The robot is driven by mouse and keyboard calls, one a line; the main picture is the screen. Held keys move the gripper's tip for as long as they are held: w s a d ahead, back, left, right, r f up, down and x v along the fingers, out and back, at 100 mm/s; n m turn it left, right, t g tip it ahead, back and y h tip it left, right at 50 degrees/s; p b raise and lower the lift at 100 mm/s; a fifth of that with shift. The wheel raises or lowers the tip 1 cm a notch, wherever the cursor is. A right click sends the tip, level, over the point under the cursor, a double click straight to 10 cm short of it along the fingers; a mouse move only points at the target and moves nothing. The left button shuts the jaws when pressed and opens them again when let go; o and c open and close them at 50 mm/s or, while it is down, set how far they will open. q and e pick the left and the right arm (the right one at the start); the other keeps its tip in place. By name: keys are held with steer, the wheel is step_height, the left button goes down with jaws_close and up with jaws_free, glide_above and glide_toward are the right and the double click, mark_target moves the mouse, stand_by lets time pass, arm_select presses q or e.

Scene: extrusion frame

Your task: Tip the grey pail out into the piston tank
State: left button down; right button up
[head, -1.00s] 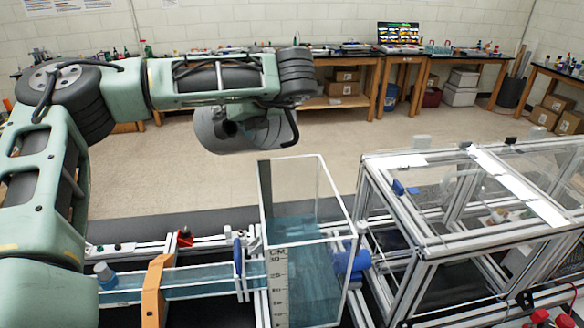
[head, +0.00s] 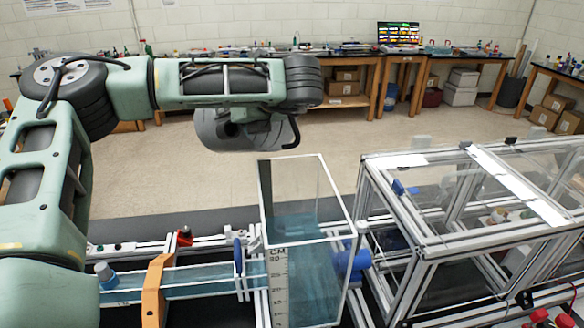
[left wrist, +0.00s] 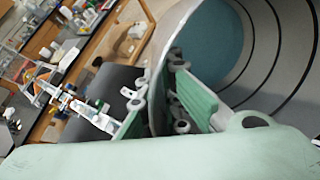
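The grey pail (head: 214,133) hangs tilted in the air at the end of my left arm, above and a little left of the piston tank. My left gripper (left wrist: 158,92) is shut on the pail's rim, with one green finger inside the wall and one outside. The pail also shows in the left wrist view (left wrist: 285,75), with blue-green water (left wrist: 212,45) inside it. The piston tank (head: 322,240) is a clear open-topped box with white edges and a scale on its front corner. It holds bluish water. My right gripper is not in view.
A metal extrusion frame with clear panels (head: 414,252) stands close to the tank's right. A clear water channel (head: 200,279) with an orange bracket (head: 156,290) runs left of the tank. Workbenches (head: 345,68) line the back wall. The space above the tank is clear.

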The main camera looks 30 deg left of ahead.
arm_select(q)
steer(key=shift+d+r+y+b, duration=0.1)
steer(key=shift+d+y+b, duration=0.35)
steer(key=shift+y, duration=0.25)
stand_by(2.7)
